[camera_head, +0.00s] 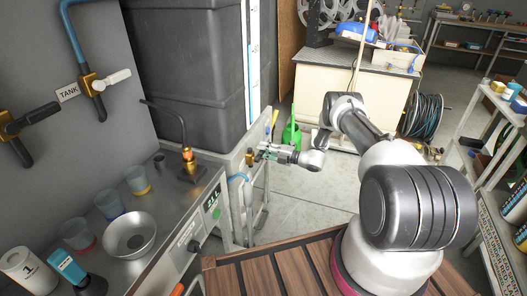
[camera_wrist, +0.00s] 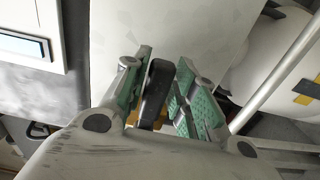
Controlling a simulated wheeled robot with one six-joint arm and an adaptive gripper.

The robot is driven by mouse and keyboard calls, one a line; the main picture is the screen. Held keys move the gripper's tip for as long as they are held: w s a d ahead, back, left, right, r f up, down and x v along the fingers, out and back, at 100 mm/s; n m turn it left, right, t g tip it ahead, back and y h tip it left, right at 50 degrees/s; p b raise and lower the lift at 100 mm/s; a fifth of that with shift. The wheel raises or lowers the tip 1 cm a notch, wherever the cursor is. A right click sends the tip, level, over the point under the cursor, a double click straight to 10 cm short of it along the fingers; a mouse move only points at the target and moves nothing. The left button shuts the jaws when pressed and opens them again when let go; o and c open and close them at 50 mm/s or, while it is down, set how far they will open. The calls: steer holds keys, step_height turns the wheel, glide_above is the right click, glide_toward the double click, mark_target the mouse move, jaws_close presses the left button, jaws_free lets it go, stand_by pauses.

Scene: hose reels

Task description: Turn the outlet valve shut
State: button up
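My gripper (camera_head: 262,153) is at the side of the bench below the big dark tank (camera_head: 190,65). In the wrist view my gripper (camera_wrist: 160,85) is open, with its two green-padded fingers on either side of a black lever handle (camera_wrist: 157,85). Brass (camera_wrist: 150,116) shows low behind the handle. In the head view small brass fittings (camera_head: 249,159) show just left of my fingertips. The valve body is mostly hidden, so I cannot tell its exact position.
On the wall at left are a white-handled valve (camera_head: 105,82) beside a TANK label (camera_head: 68,92) and a black-handled valve (camera_head: 28,122). The bench holds cups and a metal bowl (camera_head: 130,235). A green watering can (camera_head: 291,133) stands behind my gripper. The floor (camera_head: 310,195) is clear.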

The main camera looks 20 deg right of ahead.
steer(key=shift+o, duration=0.8)
steer(key=v, duration=1.2)
